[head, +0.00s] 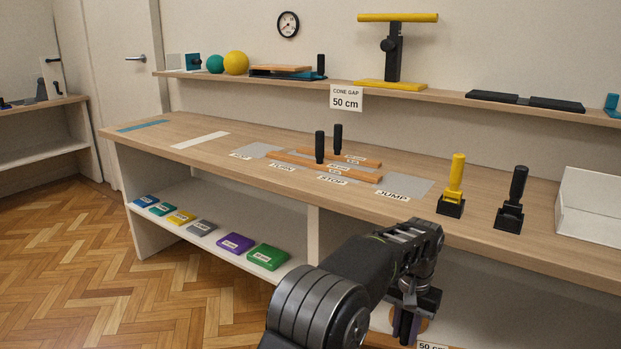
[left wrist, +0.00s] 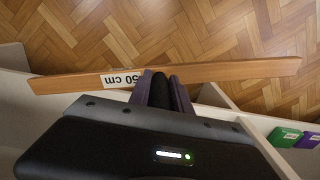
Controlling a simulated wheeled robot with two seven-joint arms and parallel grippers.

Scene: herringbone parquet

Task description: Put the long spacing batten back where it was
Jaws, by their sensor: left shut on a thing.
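The long wooden batten (left wrist: 230,71) spans the left wrist view and carries a white "50 cm" label. My left gripper (left wrist: 166,90) is shut on its dark upright handle, near the batten's middle. In the head view the left gripper (head: 408,325) is low in front of the bench's front edge. Only part of the batten and its label (head: 432,345) show at the bottom edge there. The batten hangs over the floor and in front of the lower shelf. My right gripper is not in view.
Two shorter battens with black handles (head: 320,148) (head: 337,139) lie on the bench top (head: 270,185) among printed mats. A "CONE GAP 50 cm" sign (head: 346,98) hangs at the upper shelf edge. Yellow (head: 455,186) and black (head: 513,200) handled tools stand at right. Colored packs (head: 235,243) line the lower shelf.

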